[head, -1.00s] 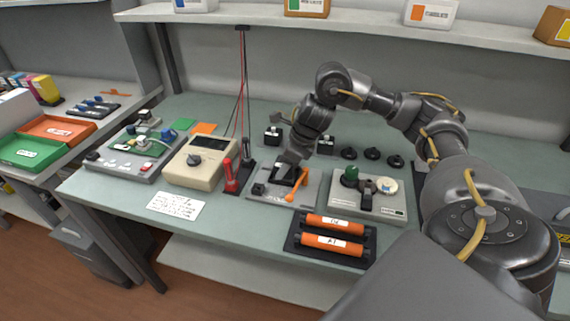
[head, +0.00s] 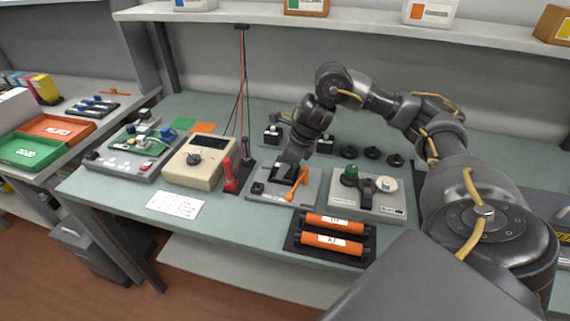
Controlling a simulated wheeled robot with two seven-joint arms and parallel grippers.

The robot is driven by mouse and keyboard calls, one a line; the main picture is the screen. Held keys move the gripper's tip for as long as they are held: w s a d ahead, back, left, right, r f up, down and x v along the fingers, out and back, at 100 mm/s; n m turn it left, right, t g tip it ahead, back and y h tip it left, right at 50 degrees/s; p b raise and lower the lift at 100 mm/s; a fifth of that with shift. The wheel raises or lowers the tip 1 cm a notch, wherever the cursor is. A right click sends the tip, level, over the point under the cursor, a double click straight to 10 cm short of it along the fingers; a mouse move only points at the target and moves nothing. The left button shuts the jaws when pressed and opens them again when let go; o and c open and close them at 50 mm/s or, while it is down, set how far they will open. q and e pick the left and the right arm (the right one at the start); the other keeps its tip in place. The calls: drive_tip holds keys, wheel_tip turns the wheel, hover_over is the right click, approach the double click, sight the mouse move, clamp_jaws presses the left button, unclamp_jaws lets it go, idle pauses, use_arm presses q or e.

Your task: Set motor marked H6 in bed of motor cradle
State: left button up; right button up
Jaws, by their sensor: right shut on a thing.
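The motor cradle is a grey plate (head: 256,195) with a black bed and an orange lever (head: 297,186), near the middle of the bench. My right gripper (head: 287,170) points down over the bed and is shut on a dark motor, mostly hidden by the fingers and the bed. I cannot read its marking, nor tell whether it touches the bed. Two more black blocks with white labels, likely motors, stand behind: one at the left (head: 272,135) and one at the right (head: 325,145). Their labels are too small to read. My left gripper is not in view.
A beige meter (head: 196,162) and red and black probe holders (head: 231,178) stand left of the cradle. A black rack with two orange rollers (head: 333,243) lies in front. A grey device with a green knob (head: 368,200) stands right. A white note (head: 175,204) lies front left.

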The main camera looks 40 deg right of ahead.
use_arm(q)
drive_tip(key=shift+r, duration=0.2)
use_arm(e)
drive_tip(key=shift+r, duration=0.2)
drive_tip(key=o, duration=1.1)
drive_tip(key=shift+c, duration=0.2)
drive_tip(key=shift+r, duration=0.2)
use_arm(q)
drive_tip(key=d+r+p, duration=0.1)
drive_tip(key=p, duration=0.1)
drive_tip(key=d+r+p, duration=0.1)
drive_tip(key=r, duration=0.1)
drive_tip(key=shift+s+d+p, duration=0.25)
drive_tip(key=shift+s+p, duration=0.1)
use_arm(e)
drive_tip(key=v, duration=1)
drive_tip(key=shift+r, duration=0.2)
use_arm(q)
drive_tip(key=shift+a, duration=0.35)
use_arm(e)
drive_tip(key=shift+s, duration=0.15)
